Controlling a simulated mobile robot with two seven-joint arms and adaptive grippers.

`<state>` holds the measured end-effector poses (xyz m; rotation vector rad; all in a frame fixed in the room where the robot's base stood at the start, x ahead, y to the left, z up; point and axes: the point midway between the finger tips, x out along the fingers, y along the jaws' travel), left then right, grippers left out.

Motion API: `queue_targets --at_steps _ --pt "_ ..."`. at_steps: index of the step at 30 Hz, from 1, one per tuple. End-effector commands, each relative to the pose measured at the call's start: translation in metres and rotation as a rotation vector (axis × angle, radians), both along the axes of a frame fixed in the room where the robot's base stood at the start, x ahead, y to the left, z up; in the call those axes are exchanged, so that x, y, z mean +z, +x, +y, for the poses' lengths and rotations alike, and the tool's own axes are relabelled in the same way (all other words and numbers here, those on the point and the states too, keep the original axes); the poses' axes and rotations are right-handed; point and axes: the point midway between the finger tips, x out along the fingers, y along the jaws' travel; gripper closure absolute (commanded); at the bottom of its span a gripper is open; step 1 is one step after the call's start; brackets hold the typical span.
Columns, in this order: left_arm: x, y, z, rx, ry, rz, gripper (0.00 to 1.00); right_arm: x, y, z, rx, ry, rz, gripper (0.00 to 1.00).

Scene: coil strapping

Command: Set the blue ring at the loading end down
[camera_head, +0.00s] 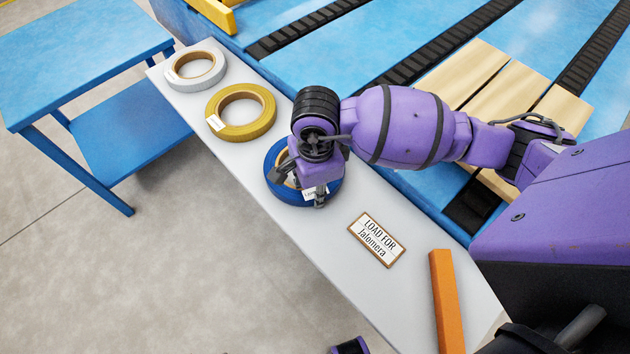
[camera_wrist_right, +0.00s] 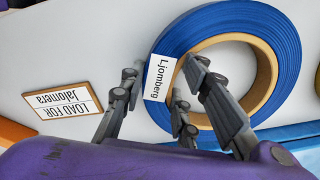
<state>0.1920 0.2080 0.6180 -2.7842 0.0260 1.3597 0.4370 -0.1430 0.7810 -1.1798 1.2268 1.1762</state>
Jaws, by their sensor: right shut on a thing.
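The blue ring (camera_head: 284,190) is a coil of blue strap on a tan core with a white label reading "Ljomberg" in the right wrist view (camera_wrist_right: 290,40). It is at the grey bench, between the yellow ring and the load sign. My right gripper (camera_head: 300,187) is over it, shut on its band, with fingers inside the hole and outside the rim, as the right wrist view also shows (camera_wrist_right: 160,82). The ring looks flat; whether it touches the bench is hard to tell. My gripper hides part of the ring in the head view. My left gripper's fingers do not show.
The grey bench (camera_head: 330,265) carries a yellow ring (camera_head: 240,133), a white ring (camera_head: 195,81), a "LOAD FOR Jalomera" sign (camera_head: 376,240) and an orange bar (camera_head: 446,300). A blue conveyor (camera_head: 330,60) with pale boards (camera_head: 465,75) runs behind. A blue table (camera_head: 85,50) stands left.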

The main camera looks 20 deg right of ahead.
Motion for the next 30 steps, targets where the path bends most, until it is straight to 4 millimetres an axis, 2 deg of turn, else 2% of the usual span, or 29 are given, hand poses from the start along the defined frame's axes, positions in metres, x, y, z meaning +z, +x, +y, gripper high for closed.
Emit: queue_targets --at_steps 10,11,15,24,28,30 --pt "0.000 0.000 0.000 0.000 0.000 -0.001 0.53 0.000 0.003 0.001 0.001 0.003 -0.009 1.00" --pt "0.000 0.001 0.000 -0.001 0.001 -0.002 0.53 -0.002 0.000 0.000 0.001 0.000 -0.002 0.68" --pt "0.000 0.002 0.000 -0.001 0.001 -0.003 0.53 -0.001 0.000 0.000 0.001 0.001 -0.002 0.52" --pt "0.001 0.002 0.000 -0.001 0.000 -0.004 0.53 0.000 0.001 0.000 0.000 0.001 -0.002 0.52" --pt "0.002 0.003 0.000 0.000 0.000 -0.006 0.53 0.011 0.002 0.001 0.001 0.002 -0.006 0.52" --pt "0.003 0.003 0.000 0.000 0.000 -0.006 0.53 0.022 0.001 0.000 0.002 0.001 -0.006 0.52"
